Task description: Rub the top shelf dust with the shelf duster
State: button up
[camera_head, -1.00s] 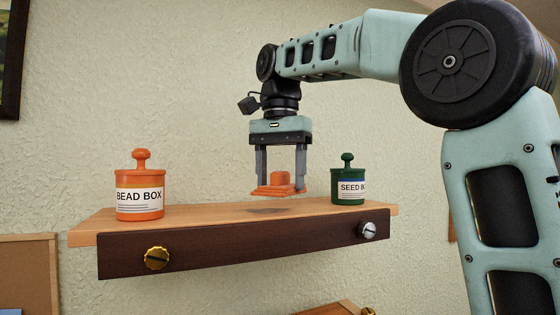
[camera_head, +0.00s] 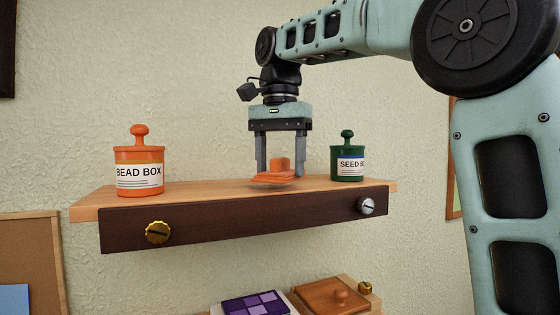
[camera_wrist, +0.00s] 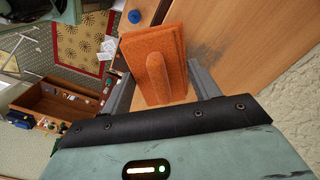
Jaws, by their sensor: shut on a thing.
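My gripper (camera_head: 281,165) is shut on the handle of the orange shelf duster (camera_head: 272,179), low over the top shelf (camera_head: 220,189) between two jars. The duster looks slightly tilted, and I cannot tell whether its underside touches the board. In the wrist view the duster (camera_wrist: 155,68) sits between the fingers, with its handle toward the camera. A dark smudge of dust (camera_wrist: 210,48) shows on the wood beside it in the wrist view. In the head view the duster and gripper hide most of the dust.
An orange BEAD BOX jar (camera_head: 139,168) stands left on the shelf, and a green SEED BOX jar (camera_head: 347,160) stands close to the right of my gripper. A lower shelf holds a purple checkered item (camera_head: 256,304) and a wooden lidded box (camera_head: 332,295). The wall is behind.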

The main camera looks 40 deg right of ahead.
jog(key=shift+f+b, duration=0.75)
jog(key=shift+f, duration=0.25)
